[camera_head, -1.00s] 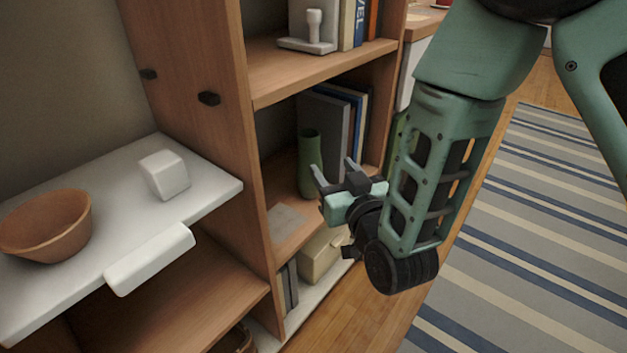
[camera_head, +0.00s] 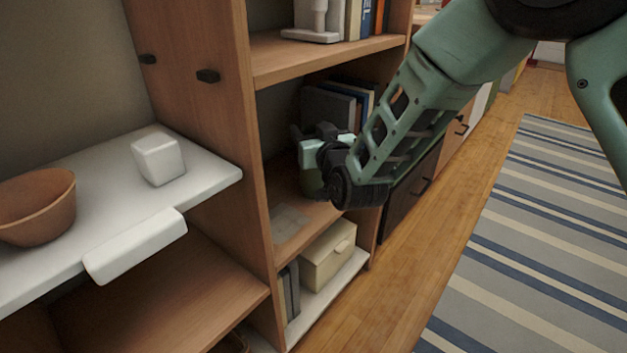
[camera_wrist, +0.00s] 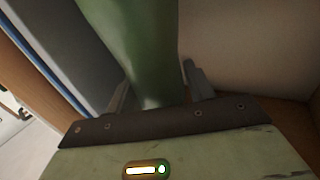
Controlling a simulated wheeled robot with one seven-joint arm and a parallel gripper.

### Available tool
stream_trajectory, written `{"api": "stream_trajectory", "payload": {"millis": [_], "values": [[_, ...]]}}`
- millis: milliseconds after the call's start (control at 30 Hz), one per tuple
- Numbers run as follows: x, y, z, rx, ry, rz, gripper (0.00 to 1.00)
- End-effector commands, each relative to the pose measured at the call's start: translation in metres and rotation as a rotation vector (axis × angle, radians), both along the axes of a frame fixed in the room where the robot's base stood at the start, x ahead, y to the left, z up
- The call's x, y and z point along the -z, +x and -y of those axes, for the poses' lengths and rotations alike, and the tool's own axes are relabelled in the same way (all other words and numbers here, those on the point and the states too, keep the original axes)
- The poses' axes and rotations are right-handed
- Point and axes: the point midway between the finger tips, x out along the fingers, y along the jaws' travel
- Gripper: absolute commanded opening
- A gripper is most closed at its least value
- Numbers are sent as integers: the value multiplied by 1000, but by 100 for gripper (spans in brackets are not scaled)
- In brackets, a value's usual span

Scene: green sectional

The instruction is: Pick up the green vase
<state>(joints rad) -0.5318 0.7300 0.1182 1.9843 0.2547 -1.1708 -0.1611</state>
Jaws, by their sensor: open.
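The green vase (camera_wrist: 140,50) fills the upper middle of the wrist view and stands between the two fingers of my gripper (camera_wrist: 155,85), which is open around it. Whether either finger touches the vase I cannot tell. In the head view my gripper (camera_head: 318,135) is inside the middle shelf bay and hides most of the vase.
Books (camera_head: 335,105) stand behind and right of the vase. The bookcase's side panel (camera_head: 225,130) is left of my gripper, and the upper shelf (camera_head: 320,60) is above it. A cream box (camera_head: 328,255) is below. A bowl (camera_head: 38,205) and white block (camera_head: 158,158) are at left.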

Motion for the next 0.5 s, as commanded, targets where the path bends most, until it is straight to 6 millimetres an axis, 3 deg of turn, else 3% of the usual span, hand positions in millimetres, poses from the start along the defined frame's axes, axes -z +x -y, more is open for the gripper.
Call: {"api": "stream_trajectory", "payload": {"millis": [333, 500], "values": [[-1, 8, -3, 0, 0, 0, 50], [-1, 8, -3, 0, 0, 0, 3]]}}
